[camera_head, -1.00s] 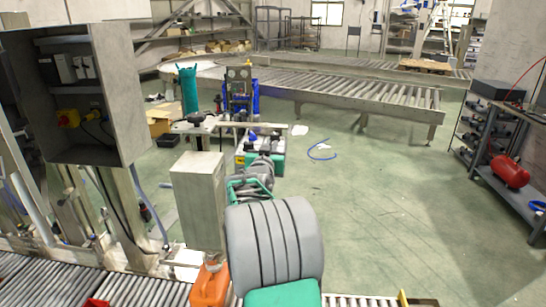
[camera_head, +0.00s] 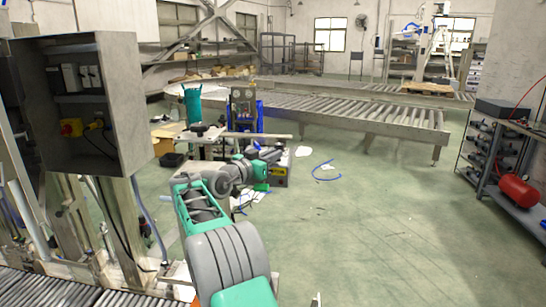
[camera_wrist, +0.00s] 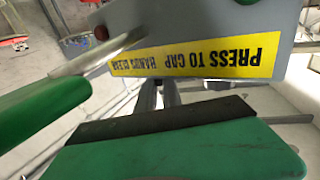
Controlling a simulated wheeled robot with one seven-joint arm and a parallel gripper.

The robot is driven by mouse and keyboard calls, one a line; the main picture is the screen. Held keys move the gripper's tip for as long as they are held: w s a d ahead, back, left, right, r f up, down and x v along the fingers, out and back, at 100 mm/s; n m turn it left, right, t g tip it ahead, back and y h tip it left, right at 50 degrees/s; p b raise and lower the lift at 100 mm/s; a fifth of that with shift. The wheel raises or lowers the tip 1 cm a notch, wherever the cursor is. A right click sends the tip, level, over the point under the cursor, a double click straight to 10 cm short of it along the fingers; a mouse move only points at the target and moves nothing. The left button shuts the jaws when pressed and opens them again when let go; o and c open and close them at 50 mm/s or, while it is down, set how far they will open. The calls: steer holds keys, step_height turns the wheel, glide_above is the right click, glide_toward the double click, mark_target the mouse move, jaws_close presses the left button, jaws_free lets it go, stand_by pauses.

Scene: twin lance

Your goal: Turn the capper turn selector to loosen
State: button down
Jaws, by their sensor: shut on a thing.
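The capper's grey panel (camera_wrist: 215,25) fills the top of the wrist view, with an upside-down yellow label (camera_wrist: 200,57) reading "PRESS TO CAP HANDS CLEAR". A red button (camera_wrist: 101,32) and a green one (camera_wrist: 247,2) sit on it. My gripper (camera_wrist: 125,95) is right below the panel, its green fingers at the left and bottom, one with a black pad. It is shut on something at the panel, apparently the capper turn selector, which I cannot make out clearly. In the head view my arm reaches forward to the grey box (camera_head: 281,174), and my gripper there is small and unclear.
A grey cabinet (camera_head: 128,100) stands close at left. A roller conveyor (camera_head: 345,112) runs behind the capper. A dark bench (camera_head: 510,170) with a red tank (camera_head: 520,190) is at right.

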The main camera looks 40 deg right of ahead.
steer(key=shift+f, duration=0.1)
steer(key=c, duration=1.5)
jaws_free()
steer(key=s+a+b, duration=0.1)
steer(key=a, duration=0.6)
steer(key=shift+a, duration=0.35)
steer(key=shift+a, duration=0.1)
